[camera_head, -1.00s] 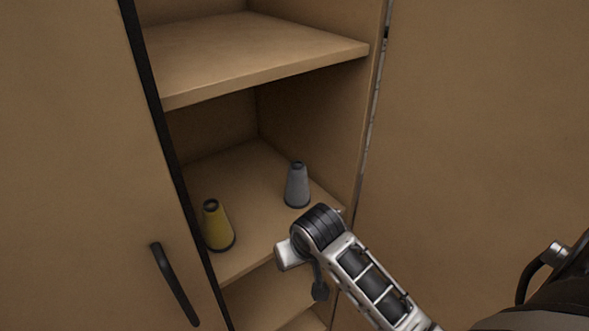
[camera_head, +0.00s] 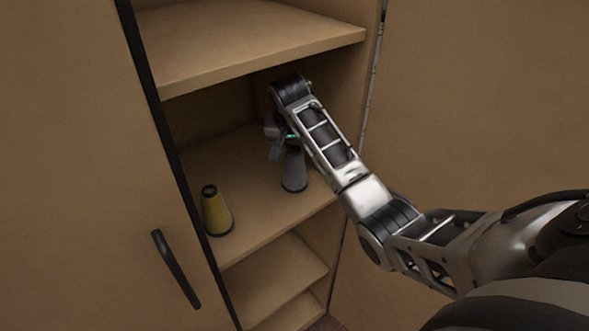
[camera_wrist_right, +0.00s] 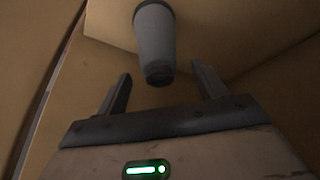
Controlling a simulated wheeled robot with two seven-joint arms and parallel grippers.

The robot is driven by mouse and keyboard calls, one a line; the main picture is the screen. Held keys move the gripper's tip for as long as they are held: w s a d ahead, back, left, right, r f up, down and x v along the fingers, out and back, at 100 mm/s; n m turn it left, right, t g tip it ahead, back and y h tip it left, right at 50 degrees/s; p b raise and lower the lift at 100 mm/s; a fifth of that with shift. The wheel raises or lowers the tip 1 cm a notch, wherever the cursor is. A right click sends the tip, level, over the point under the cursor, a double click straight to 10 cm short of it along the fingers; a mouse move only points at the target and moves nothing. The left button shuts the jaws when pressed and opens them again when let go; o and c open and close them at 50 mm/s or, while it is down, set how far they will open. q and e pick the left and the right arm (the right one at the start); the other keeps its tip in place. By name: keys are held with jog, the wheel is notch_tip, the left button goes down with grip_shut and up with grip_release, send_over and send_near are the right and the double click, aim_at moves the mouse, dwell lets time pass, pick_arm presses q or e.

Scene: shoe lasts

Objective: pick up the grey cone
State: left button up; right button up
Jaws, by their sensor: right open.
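The grey cone (camera_head: 294,172) stands upright on the middle shelf of the cabinet, towards its right side. Its upper part is partly hidden by my right arm in the head view. My right gripper (camera_head: 274,148) is inside the cabinet beside the cone's upper part. In the right wrist view the grey cone (camera_wrist_right: 156,42) shows ahead, its narrow end towards me. The two fingers of my right gripper (camera_wrist_right: 160,85) are spread apart, one on each side of that narrow end, with gaps on both sides. My left gripper is not in view.
A yellow cone (camera_head: 216,211) stands on the same shelf (camera_head: 256,215), left of the grey one. An upper shelf (camera_head: 250,40) lies above my arm. A closed-looking door panel with a black handle (camera_head: 176,268) is at the left. Lower shelves look empty.

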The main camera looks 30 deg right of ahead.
aim_at(294, 180)
jog(key=x, duration=0.3)
jog(key=shift+f, duration=0.2)
jog(key=shift+c, duration=0.3)
jog(key=c, duration=1.1)
jog(key=shift+r, duration=0.1)
